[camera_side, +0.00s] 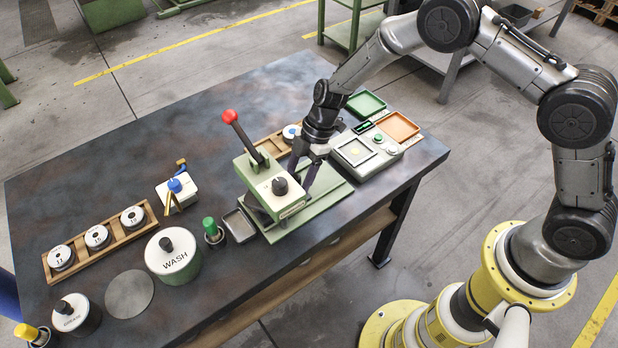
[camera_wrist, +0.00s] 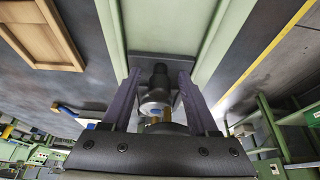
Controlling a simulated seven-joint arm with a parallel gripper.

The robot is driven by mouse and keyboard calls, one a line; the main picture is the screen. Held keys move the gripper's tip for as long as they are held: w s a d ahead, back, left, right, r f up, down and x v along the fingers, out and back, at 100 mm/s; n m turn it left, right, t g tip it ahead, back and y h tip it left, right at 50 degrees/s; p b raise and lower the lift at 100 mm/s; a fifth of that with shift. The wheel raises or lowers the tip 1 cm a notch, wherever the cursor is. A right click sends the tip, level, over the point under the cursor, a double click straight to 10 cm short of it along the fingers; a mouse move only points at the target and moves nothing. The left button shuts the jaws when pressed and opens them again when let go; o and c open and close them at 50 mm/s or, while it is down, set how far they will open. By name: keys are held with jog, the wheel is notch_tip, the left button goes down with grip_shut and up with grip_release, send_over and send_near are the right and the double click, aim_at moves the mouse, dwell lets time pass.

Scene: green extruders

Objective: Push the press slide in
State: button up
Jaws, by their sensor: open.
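The press (camera_side: 259,172) is a green and cream block with a black knob on top and a lever ending in a red ball (camera_side: 229,116). It stands on a green base (camera_side: 328,190) on the dark table. My gripper (camera_side: 300,178) is open at the press's right side, fingers pointing down. In the wrist view my gripper (camera_wrist: 160,76) has its fingers apart, with a grey round part (camera_wrist: 156,103) showing between them. Two green rails (camera_wrist: 196,60) run beyond the fingers.
A scale (camera_side: 352,150) with green and orange trays stands right of the gripper. A wooden rack (camera_side: 276,145) lies behind the press. The table's front edge is close below the press.

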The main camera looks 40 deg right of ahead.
jog(key=shift+r, duration=2.2)
jog(key=d+r, duration=0.4)
jog(key=d, duration=0.3)
notch_tip(320, 180, up, 12)
jog(key=d+t, duration=0.1)
jog(key=t, duration=0.2)
jog(key=s+d+r+m+t+h, duration=0.1)
jog(key=s+d+r+m+t, duration=0.15)
jog(key=s+r, duration=0.7)
jog(key=s+d+r+m+h, duration=0.1)
jog(key=s+d+r+m, duration=0.15)
jog(key=s, duration=0.25)
jog(key=s+d+r+m, duration=0.1)
jog(key=s+r, duration=0.2)
jog(key=s, duration=0.1)
jog(key=s+d+f+m+h, duration=0.1)
jog(key=s+d+f+m, duration=0.1)
jog(key=s+m, duration=0.3)
jog(key=s+d+f+m+h, duration=0.1)
jog(key=s+d+f+m, duration=0.1)
jog(key=s+m, duration=0.4)
jog(key=shift+d+f+m+h, duration=0.3)
jog(key=shift+f+m, duration=0.2)
jog(key=shift+f, duration=0.4)
